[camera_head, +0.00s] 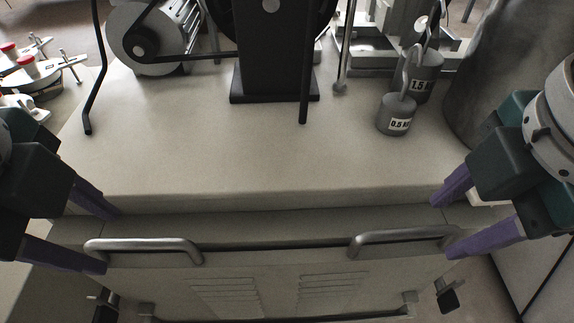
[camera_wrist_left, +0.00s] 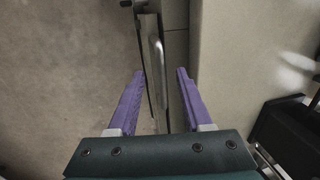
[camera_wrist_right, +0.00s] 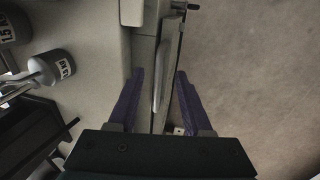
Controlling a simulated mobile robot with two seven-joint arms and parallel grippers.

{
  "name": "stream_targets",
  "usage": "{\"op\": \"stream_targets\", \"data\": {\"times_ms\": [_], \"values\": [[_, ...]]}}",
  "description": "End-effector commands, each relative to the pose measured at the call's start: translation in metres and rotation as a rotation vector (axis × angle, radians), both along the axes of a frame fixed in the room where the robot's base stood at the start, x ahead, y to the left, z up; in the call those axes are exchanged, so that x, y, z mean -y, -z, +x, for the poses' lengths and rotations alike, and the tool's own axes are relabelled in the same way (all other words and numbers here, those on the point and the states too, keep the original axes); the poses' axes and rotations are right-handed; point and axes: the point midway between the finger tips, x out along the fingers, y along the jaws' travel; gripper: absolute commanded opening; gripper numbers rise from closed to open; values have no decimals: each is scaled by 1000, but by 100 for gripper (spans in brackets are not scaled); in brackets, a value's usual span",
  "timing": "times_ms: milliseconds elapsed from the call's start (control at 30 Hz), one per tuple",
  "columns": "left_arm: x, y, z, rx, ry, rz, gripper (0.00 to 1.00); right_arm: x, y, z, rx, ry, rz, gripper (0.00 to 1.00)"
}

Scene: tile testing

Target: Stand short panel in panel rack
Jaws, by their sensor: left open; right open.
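A grey louvred panel (camera_head: 275,270) with two metal bar handles forms the front of the bench in the head view; I cannot tell whether it is the short panel. My left gripper (camera_head: 112,242) is open and empty at the left handle (camera_head: 150,246). In the left wrist view, that handle (camera_wrist_left: 158,75) lies between the spread purple fingers. My right gripper (camera_head: 441,228) is open and empty at the right handle (camera_head: 395,240). In the right wrist view, that handle (camera_wrist_right: 168,80) lies between its fingers. I cannot make out a panel rack.
The bench top (camera_head: 270,165) is clear along its front. A motor (camera_head: 147,38) and a black column (camera_head: 272,50) stand at the back. A large grey cylinder (camera_head: 490,70) is at the right.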

Motion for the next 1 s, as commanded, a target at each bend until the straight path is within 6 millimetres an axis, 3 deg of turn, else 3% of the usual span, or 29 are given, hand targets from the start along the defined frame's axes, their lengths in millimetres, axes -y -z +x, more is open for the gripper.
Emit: {"op": "stream_targets", "data": {"times_ms": [100, 300, 667, 1000], "values": [[0, 20, 3, -4, -1, 0, 50, 0, 20, 3, -5, 1, -1, 50], [0, 39, 8, -1, -1, -1, 50, -1, 39, 7, -2, 0, 1, 50], [0, 44, 9, 1, 0, -1, 50, 0, 44, 9, 1, -1, 1, 50], [0, 43, 9, 1, 0, -1, 14, 0, 43, 9, 1, -1, 1, 14]]}}
